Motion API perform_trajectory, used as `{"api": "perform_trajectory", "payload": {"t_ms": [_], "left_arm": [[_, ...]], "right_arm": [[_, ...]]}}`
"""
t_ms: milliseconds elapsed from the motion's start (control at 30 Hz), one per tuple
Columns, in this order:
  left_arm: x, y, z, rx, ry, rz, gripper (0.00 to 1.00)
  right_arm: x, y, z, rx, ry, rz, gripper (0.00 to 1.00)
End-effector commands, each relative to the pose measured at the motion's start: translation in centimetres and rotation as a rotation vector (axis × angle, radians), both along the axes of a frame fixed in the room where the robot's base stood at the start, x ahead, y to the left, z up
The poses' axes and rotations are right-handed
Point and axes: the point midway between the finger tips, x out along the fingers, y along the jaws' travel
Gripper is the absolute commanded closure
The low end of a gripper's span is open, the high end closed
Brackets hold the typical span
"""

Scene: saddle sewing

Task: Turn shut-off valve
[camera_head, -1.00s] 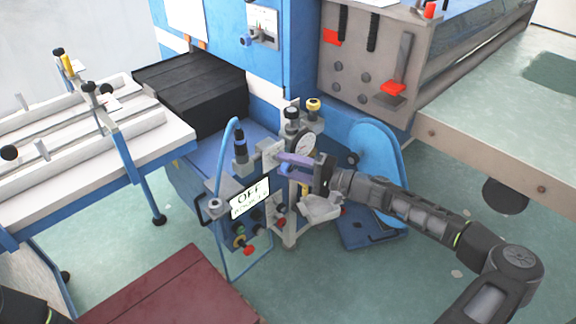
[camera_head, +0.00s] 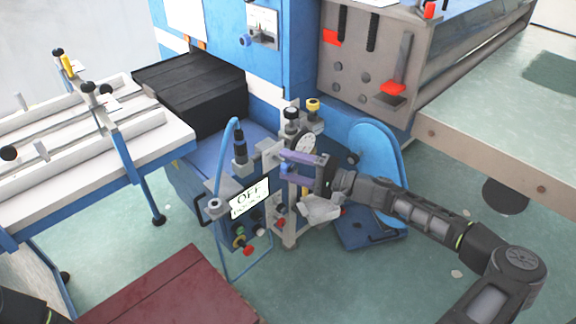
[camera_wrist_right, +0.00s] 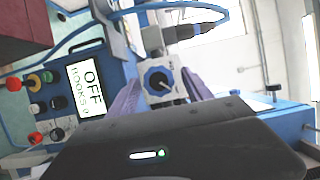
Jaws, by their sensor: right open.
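The shut-off valve shows as a round blue knob with a pale pointer (camera_wrist_right: 157,80) on a grey block in the right wrist view. In the head view a small blue part of it (camera_head: 285,168) shows by my fingertips. My right gripper (camera_head: 283,165) is open, with its two purple fingers pointing left at the valve. In the right wrist view its fingers (camera_wrist_right: 160,77) lie on either side of the knob, with the knob between their tips. Whether they touch it I cannot tell. My left gripper is not in view.
A control box with an "OFF" display (camera_head: 250,196) and several coloured buttons stands left of the valve. A round gauge (camera_head: 305,143) sits above the gripper. A blue curved guard (camera_head: 378,165) stands behind my right arm. A dark red surface (camera_head: 175,292) is at front left.

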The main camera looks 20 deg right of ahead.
Motion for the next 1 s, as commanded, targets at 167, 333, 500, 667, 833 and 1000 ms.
{"api": "perform_trajectory", "payload": {"t_ms": [167, 333, 500, 667, 833, 1000], "left_arm": [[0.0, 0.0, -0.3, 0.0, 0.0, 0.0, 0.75], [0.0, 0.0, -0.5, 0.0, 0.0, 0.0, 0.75], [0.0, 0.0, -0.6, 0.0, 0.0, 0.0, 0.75], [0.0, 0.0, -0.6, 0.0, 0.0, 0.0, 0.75], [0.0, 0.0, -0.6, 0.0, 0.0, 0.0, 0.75], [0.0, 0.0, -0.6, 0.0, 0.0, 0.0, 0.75]], "right_arm": [[-1.9, -1.8, -0.1, -0.001, 0.001, -0.003, 0.41], [-4.0, -3.7, -0.2, -0.001, 0.002, -0.005, 0.41], [-5.2, -4.7, -0.1, -0.001, 0.001, -0.001, 0.41], [-5.4, -4.8, -0.1, 0.0, 0.0, 0.0, 0.41], [-5.3, -4.8, -0.1, 0.001, 0.001, 0.0, 0.41], [-5.3, -4.8, -0.1, 0.001, 0.001, -0.001, 0.41]]}}
